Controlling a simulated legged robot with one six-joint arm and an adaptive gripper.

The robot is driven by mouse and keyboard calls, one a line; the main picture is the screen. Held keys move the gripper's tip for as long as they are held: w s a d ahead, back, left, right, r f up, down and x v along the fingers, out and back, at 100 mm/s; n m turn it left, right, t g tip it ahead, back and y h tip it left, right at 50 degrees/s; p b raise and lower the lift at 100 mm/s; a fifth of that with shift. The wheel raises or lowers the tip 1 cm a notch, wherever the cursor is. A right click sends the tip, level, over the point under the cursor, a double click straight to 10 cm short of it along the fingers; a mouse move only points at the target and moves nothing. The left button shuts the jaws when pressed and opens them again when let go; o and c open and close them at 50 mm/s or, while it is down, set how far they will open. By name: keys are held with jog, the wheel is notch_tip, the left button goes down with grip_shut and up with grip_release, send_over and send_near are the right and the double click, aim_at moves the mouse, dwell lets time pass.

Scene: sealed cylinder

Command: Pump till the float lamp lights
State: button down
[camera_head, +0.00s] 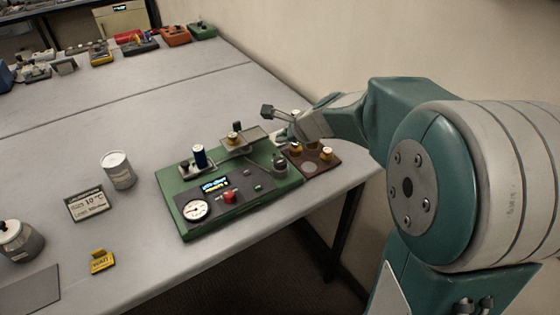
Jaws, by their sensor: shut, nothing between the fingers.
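A green bench unit (237,196) stands on the table, with a round white gauge (196,210), a small lit display (215,184) and a red knob (229,197) on its dark front panel. My gripper (279,126) is shut and empty, above the unit's back right corner. My wrist partly hides that corner, so contact is unclear.
A brown board with brass knobs (327,154) adjoins the unit's right side, near the table edge. A white can (118,170), a label card (88,203), a yellow tag (102,261) and a lidded jar (19,241) stand left. The table behind the unit is mostly clear.

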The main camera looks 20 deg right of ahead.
aim_at(282, 162)
dwell(0.5)
notch_tip(282, 162, up, 4)
jog(key=shift+f, duration=0.15)
jog(key=shift+f, duration=0.1)
jog(key=shift+f, duration=4.35)
jog(key=shift+f, duration=0.1)
jog(key=shift+f, duration=0.25)
